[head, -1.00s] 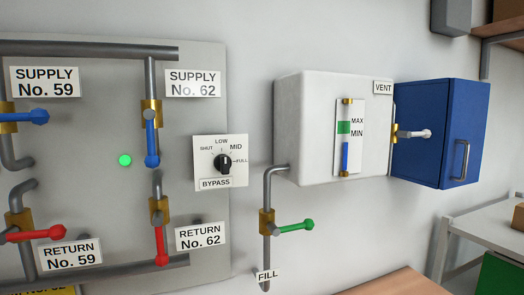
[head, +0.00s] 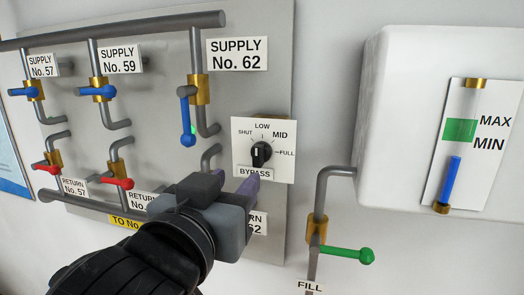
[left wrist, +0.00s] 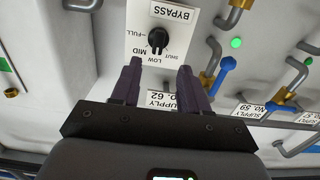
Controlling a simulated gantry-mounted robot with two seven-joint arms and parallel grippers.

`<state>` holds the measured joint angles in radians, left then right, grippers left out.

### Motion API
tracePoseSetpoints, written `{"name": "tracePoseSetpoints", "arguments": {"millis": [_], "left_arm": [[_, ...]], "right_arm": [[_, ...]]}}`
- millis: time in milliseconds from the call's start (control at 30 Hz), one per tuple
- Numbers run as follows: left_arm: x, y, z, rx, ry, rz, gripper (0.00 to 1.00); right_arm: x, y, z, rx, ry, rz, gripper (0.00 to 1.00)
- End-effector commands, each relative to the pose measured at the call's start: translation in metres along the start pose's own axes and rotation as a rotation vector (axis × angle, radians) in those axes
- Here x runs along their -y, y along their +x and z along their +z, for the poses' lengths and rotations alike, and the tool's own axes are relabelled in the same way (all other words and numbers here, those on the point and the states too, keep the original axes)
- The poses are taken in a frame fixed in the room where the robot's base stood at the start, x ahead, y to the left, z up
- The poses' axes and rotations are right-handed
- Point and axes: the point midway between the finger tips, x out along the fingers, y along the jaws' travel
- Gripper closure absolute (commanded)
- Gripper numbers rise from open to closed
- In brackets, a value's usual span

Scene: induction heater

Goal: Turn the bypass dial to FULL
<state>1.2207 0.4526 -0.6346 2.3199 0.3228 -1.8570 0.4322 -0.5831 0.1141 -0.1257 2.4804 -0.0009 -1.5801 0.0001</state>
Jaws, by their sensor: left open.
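The bypass dial (head: 261,154) is a black knob on a white square plate (head: 280,172) marked SHUT, LOW, MID and FULL. Its pointer appears to be up, near LOW, though the mark is small. My left gripper (head: 238,184) is just below and left of the dial in the head view and covers part of the panel. In the left wrist view the dial (left wrist: 157,40) appears upside down, beyond and between the two purple fingers of the left gripper (left wrist: 160,66). The fingers are apart and empty, with no contact visible. My right gripper is not in view.
A blue supply lever (head: 187,120) and its pipe are left of the dial. A green fill lever (head: 347,255) is below right. A white tank (head: 400,110) with a gauge stands further right. Bare wall lies between plate and tank.

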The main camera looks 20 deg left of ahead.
Motion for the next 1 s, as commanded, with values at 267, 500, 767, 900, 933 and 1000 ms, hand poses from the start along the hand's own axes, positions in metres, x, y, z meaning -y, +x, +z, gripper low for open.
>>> {"name": "tracePoseSetpoints", "arguments": {"millis": [267,500,767,900,933,1000], "left_arm": [[0.000,0.013,-0.017,-0.026,-0.002,-0.001,0.55],[0.001,0.052,-0.018,-0.025,-0.001,-0.002,0.55],[0.000,0.087,-0.019,-0.026,-0.003,0.001,0.55],[0.000,0.098,-0.018,-0.027,-0.002,0.001,0.55],[0.000,0.099,-0.018,-0.027,-0.002,0.001,0.55],[0.000,0.101,-0.017,-0.027,-0.002,0.001,0.55]], "right_arm": [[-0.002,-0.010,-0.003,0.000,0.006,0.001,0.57],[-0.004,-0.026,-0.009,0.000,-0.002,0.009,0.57],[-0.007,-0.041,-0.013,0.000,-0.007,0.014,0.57],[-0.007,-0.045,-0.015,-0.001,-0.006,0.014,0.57],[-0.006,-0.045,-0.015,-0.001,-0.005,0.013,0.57],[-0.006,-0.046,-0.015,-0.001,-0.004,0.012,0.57]]}}
